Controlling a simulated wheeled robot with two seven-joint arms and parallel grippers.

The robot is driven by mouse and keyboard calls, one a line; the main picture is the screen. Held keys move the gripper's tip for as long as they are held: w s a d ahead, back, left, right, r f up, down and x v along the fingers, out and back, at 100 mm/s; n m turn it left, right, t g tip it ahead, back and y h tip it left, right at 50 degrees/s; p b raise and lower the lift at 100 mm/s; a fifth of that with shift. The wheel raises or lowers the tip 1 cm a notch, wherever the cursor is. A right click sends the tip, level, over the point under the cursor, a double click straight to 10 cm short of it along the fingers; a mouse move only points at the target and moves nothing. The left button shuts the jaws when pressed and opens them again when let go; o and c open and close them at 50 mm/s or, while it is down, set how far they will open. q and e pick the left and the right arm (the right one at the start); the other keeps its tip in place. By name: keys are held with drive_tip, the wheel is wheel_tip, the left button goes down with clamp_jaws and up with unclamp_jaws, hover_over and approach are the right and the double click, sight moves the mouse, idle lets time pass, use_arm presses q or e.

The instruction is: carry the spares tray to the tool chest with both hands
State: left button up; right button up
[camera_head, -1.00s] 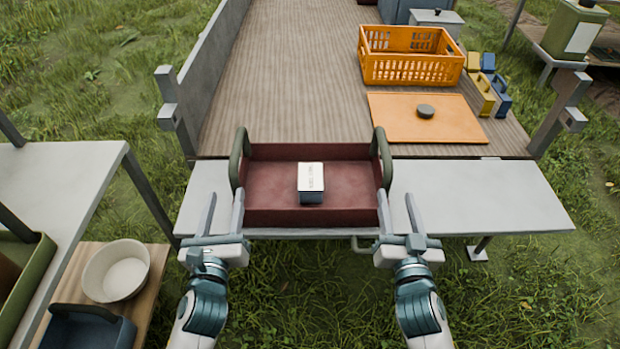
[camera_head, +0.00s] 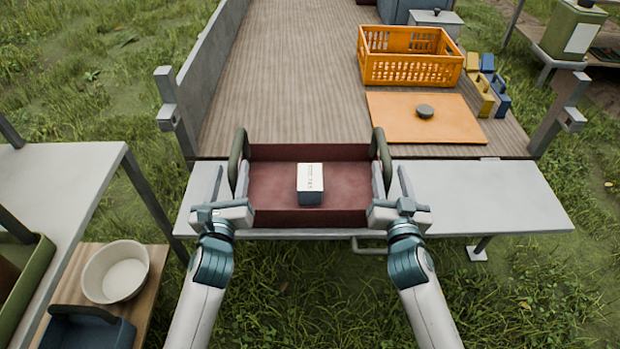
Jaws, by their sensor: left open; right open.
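The spares tray (camera_head: 278,215) is a dark red open tray with a green handle at each end. It sits on the grey tailgate (camera_head: 480,200) of the trailer, and a small white and grey box (camera_head: 311,183) lies in it. My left gripper (camera_head: 229,188) is open at the tray's left end, its fingers either side of the left wall near the left handle (camera_head: 240,158). My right gripper (camera_head: 392,185) is open at the right end, its fingers either side of the right wall near the right handle (camera_head: 382,155). I cannot pick out the tool chest for certain.
An orange board (camera_head: 430,128) with a dark round lid (camera_head: 425,111) and an orange crate (camera_head: 410,72) stand on the trailer bed behind the tray. A grey table (camera_head: 60,180) and a white bowl (camera_head: 116,270) are at left. The tailgate's right part is clear.

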sight(236, 149)
use_arm(q)
drive_tip(key=w, duration=0.8)
drive_tip(key=shift+w, duration=0.4)
use_arm(e)
drive_tip(key=w, duration=0.8)
drive_tip(key=shift+w, duration=0.35)
use_arm(q)
clamp_jaws()
use_arm(e)
clamp_jaws()
